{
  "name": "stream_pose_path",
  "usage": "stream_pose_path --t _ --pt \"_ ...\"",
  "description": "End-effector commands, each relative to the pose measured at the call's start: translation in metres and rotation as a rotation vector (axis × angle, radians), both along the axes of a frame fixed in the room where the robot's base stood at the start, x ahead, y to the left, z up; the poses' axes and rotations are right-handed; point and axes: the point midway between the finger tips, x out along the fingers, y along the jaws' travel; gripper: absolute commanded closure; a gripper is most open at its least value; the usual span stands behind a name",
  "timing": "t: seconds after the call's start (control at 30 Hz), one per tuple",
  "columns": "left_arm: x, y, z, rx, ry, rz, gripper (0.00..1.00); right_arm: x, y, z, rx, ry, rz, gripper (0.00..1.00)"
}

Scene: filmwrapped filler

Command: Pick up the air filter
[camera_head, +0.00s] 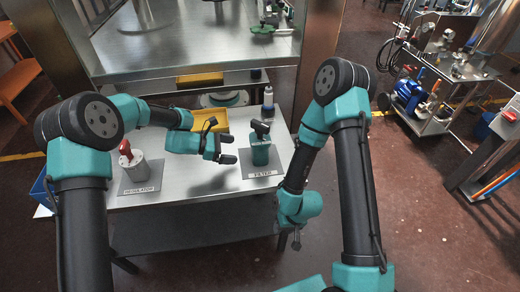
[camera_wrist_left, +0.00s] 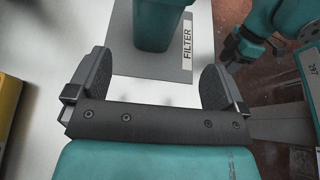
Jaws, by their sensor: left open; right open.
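The air filter (camera_head: 260,152) is a teal body with a dark top. It stands upright on a grey mat (camera_head: 262,171) labelled FILTER, at the right of the metal table. In the left wrist view the filter's teal lower part (camera_wrist_left: 158,25) shows ahead, between and beyond the fingers; its top is cut off. My left gripper (camera_head: 228,148) is open and empty, just left of the filter and apart from it. Its two dark fingers also show in the left wrist view (camera_wrist_left: 155,85). My right gripper (camera_head: 296,238) hangs low in front of the table's right side, away from the filter.
A regulator with a red top (camera_head: 126,150) stands on a labelled mat at the table's left. A yellow tray (camera_head: 210,120) and a dark bottle (camera_head: 268,104) stand behind. A blue bin (camera_head: 42,190) is at the left edge. The table's front middle is clear.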

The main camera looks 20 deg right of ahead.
Motion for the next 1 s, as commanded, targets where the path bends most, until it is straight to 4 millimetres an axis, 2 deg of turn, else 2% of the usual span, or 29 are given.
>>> stream_pose_path --t 0.1,0.3,0.43,0.77,1.0 --pt "-0.004 -0.02 -0.009 0.0 0.001 -0.002 0.02 0.0 0.0 0.0 0.0 0.0 0.0 0.57" --pt "-0.007 -0.047 -0.02 0.001 0.0 -0.001 0.02 0.0 0.0 0.0 0.0 0.0 0.0 0.57" --pt "-0.008 -0.054 -0.022 0.0 0.0 0.0 0.02 0.0 0.0 0.0 0.0 0.0 0.0 0.57" --pt "-0.008 -0.055 -0.023 0.0 0.0 0.0 0.02 0.0 0.0 0.0 0.0 0.0 0.0 0.57" --pt "-0.007 -0.076 -0.033 0.001 0.0 -0.002 0.02 0.0 0.0 0.0 0.0 0.0 0.0 0.57"
